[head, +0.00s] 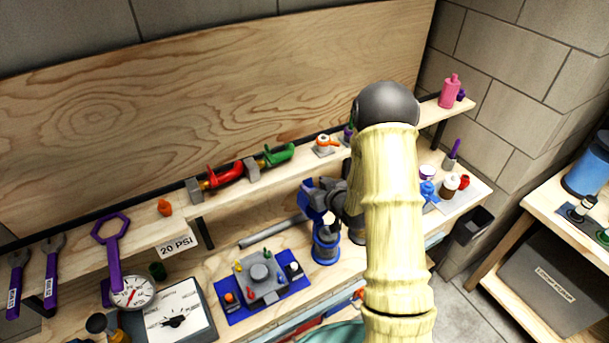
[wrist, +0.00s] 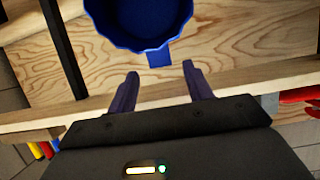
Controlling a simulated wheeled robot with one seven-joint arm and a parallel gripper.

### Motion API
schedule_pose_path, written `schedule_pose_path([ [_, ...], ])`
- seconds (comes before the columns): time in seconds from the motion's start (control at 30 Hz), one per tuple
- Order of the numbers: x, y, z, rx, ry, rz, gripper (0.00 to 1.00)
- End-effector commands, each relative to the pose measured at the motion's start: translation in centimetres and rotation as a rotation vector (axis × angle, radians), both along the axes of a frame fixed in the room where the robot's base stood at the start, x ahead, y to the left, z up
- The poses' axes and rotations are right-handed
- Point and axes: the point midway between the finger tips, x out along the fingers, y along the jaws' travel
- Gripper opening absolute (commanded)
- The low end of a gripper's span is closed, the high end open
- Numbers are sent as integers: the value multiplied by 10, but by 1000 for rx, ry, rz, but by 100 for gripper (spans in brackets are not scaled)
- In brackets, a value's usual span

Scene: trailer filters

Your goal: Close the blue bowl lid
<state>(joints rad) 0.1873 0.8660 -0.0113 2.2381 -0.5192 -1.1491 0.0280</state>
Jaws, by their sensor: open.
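A blue round piece with a scalloped rim (wrist: 138,22) and a small blue tab (wrist: 159,58) shows at the top of the wrist view, cut off by the frame. I cannot tell whether it is the lid or the bowl. In the head view a blue cup-like bowl (head: 326,246) stands on the bench below my gripper (head: 316,200). My gripper also shows in the wrist view (wrist: 161,72), open and empty. Its dark purple fingers are on either side of the tab, just short of it. My arm hides the area right of the bowl.
A wooden shelf (head: 150,238) runs behind the bowl and carries red and green clamps (head: 228,174). A grey block on a blue mat (head: 262,277) lies left of the bowl, with a grey rod (head: 273,231) behind. Small bottles (head: 448,187) stand right of my arm.

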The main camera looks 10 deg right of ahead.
Motion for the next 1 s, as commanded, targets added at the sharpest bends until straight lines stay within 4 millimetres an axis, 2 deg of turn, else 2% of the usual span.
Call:
schedule_pose_path([
  [0.2,31,11,-12,1,0,2,51],
  [0.4,53,18,-22,0,0,2,51],
  [0.8,60,20,-26,0,-1,0,51],
  [1.0,60,20,-26,0,-1,0,12],
])
